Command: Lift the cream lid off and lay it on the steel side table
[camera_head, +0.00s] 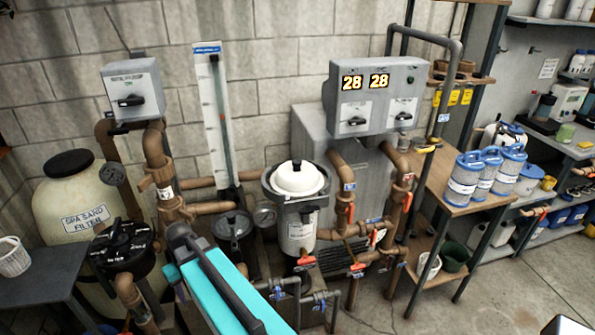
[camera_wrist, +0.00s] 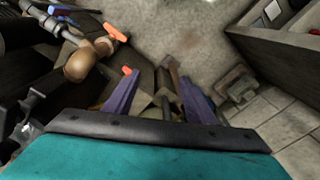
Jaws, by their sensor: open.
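A dark grey table (camera_head: 62,276) at the far left looks like the steel side table. My gripper (camera_wrist: 158,76) shows in the wrist view with its two purple fingers apart and nothing held between them. It points down at floor and pipework, away from the lid. The lid is not in the wrist view. In the head view my teal arm is left of the canister, and the fingers cannot be made out.
A white basket (camera_head: 13,257) stands on the left table's back edge. Brown pipes with orange valve handles (camera_head: 307,261) crowd the canister's front. A grey control box (camera_head: 375,97) is behind it to the right. Blue-topped filters (camera_head: 465,178) stand on a wooden bench.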

